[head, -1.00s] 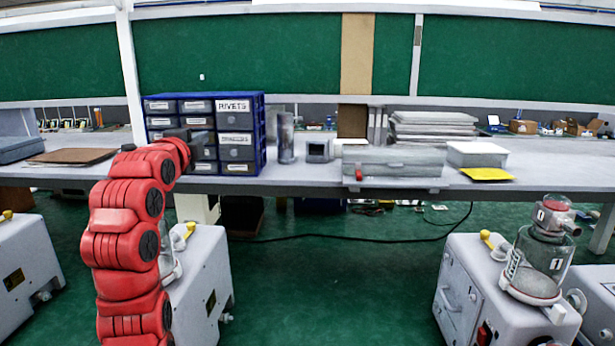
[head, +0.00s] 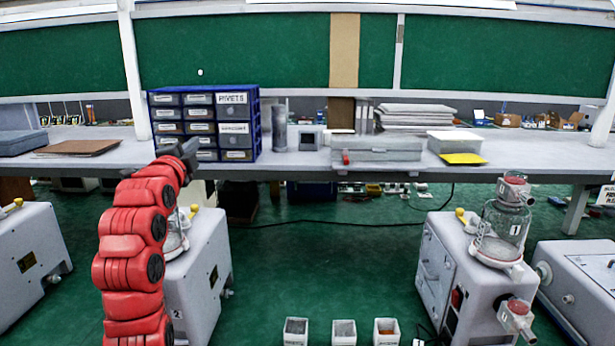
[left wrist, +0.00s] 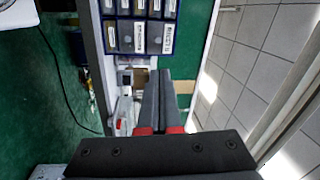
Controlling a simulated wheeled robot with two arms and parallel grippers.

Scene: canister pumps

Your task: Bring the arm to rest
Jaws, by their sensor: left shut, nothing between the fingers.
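My left arm (head: 130,250) is red and rises on the left side of the head view. My left gripper (head: 186,150) is dark and is held up in front of the blue drawer cabinet. In the left wrist view the two dark fingers of the left gripper (left wrist: 158,90) are together with nothing between them. My right gripper is not in view.
A long bench (head: 300,170) crosses the back, bearing the blue drawer cabinet (head: 254,125) and a grey case (head: 376,150). Pump units stand left, behind my arm (head: 205,270), and right (head: 450,265), one with a glass canister (head: 502,232). Three small boxes (head: 344,332) show at the bottom. Green floor between is clear.

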